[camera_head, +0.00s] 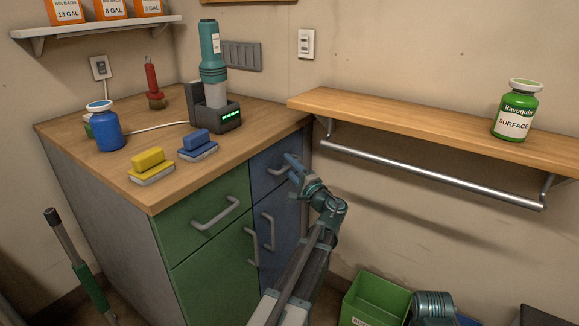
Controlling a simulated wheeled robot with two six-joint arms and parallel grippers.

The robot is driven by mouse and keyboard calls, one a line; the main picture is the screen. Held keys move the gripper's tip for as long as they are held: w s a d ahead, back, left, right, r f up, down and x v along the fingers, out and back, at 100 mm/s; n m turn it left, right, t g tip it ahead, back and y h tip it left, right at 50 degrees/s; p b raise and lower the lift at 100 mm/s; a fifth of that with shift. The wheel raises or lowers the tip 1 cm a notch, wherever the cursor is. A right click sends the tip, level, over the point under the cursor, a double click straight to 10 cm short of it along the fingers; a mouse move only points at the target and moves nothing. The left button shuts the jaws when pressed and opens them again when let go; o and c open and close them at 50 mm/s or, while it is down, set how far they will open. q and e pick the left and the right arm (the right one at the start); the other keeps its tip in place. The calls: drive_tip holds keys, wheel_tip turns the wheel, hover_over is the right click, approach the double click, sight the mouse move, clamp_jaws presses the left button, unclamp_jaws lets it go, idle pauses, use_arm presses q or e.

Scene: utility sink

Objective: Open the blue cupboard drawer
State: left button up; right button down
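The wooden-topped cupboard has a blue drawer (263,184) at the upper right of its front, above a blue door (268,255). The drawer front looks flush with the cupboard, so it appears closed. My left gripper (294,168) is at the drawer's upper right, over its handle. The gripper hides most of the handle, and I cannot tell whether the fingers are closed around it or only beside it. My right gripper does not show clearly.
A green drawer (205,217) with its own handle is left of the blue one. Sponges, a blue jar (106,130) and a teal device (212,60) stand on top. A shelf (420,120) with a metal rail (430,176) is at right; a green bin (375,298) is below.

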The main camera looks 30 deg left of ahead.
use_arm(q)
clamp_jaws()
idle(1.2)
